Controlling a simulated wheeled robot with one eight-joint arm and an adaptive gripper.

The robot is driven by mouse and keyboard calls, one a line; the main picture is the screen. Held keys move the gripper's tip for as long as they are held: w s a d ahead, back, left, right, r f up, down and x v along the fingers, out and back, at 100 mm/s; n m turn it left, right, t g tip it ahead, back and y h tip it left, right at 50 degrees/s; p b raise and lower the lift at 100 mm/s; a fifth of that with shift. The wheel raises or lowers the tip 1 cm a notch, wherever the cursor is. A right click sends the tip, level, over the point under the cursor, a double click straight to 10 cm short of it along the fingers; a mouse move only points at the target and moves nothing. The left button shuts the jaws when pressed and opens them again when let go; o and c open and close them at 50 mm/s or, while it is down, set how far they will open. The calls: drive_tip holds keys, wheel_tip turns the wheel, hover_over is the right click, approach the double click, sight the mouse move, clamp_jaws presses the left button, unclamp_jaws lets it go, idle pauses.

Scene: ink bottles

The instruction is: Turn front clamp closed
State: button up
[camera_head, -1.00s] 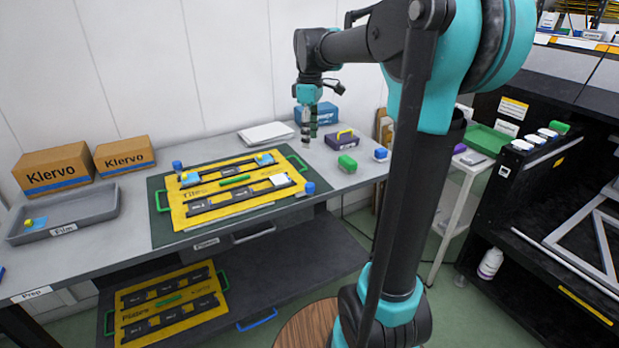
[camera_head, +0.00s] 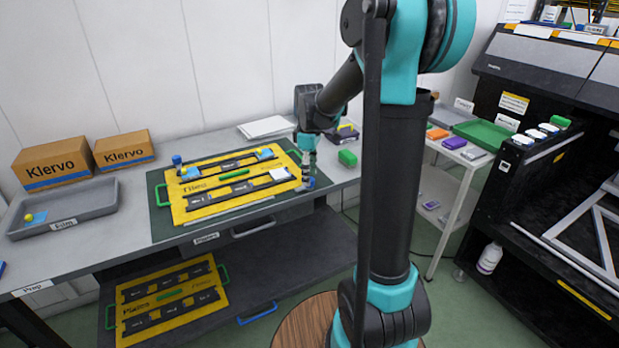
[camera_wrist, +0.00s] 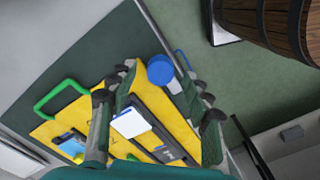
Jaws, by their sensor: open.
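A blue round clamp knob (camera_head: 311,182) stands at the front right corner of the yellow plate (camera_head: 190,214) on the bench. The same front clamp knob (camera_wrist: 160,70) shows in the wrist view, between the spread fingers of my gripper (camera_wrist: 160,88). In the head view my gripper (camera_head: 307,168) points down just over that corner and partly covers it. It is open and holds nothing. I cannot tell whether a finger touches the knob. A second blue knob (camera_head: 177,160) stands at the plate's back left corner.
The yellow plate carries black strips, a white card (camera_head: 280,173) and a blue piece (camera_head: 265,153). Green handles (camera_head: 161,195) stick out at its sides. A green block (camera_head: 347,158) and a purple box (camera_head: 345,133) stand right of my gripper. A grey tray (camera_head: 63,212) lies left.

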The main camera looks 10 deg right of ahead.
drive_tip(key=shift+f, duration=0.8)
drive_tip(key=shift+c, duration=0.2)
clamp_jaws()
